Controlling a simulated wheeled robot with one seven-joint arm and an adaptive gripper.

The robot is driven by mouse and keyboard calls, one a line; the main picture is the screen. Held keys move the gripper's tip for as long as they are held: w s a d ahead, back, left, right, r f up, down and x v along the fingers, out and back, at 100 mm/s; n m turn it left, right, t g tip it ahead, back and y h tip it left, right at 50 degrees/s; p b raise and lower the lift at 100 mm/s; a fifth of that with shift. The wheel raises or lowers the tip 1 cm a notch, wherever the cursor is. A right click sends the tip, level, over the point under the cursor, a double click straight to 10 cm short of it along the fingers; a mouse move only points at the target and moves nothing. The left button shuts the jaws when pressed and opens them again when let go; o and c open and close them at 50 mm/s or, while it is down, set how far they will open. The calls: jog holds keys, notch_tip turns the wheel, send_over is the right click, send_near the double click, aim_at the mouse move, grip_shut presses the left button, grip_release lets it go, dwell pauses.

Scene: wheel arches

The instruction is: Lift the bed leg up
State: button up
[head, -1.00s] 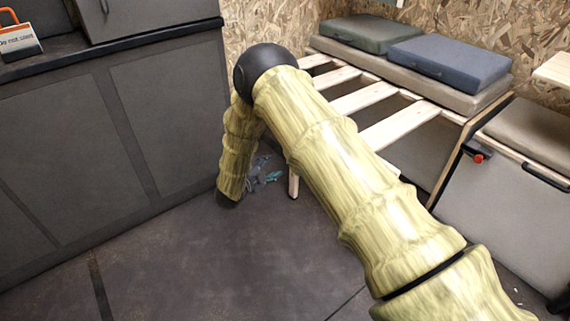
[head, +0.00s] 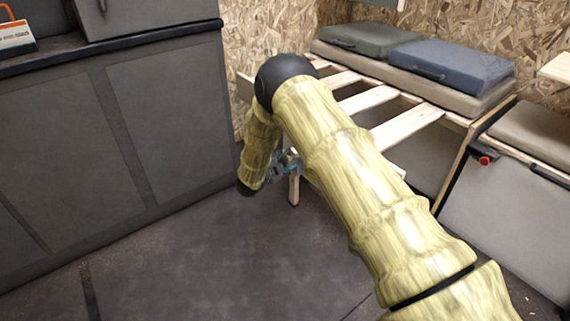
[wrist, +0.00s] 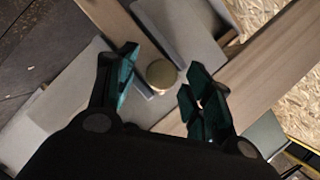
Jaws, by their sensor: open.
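The bed leg (head: 294,188) is a short pale wooden post with a dark foot under the front left corner of the slatted bed frame (head: 402,127). It stands upright, with its upper part hidden by my arm and gripper. My gripper (head: 284,164) is beside the leg's upper part, partly hidden by my arm. In the wrist view my gripper (wrist: 163,77) is open, with teal-lined fingers on either side of a round tan end (wrist: 161,74). I cannot tell whether this is part of the leg, or whether the fingers touch it.
A dark grey cabinet (head: 110,140) runs along the left. Blue (head: 452,65) and green (head: 370,39) cushions lie on a beige pad at the back of the bed. A grey box seat (head: 510,205) stands at the right. The floor (head: 210,260) in front is clear.

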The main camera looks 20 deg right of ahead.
grip_shut()
dwell(0.3)
jog(key=shift+r, duration=0.1)
notch_tip(320, 180, up, 16)
jog(key=p, duration=1.3)
jog(key=shift+r, duration=0.2)
grip_release()
jog(key=shift+d+r, duration=0.1)
jog(key=shift+r, duration=0.05)
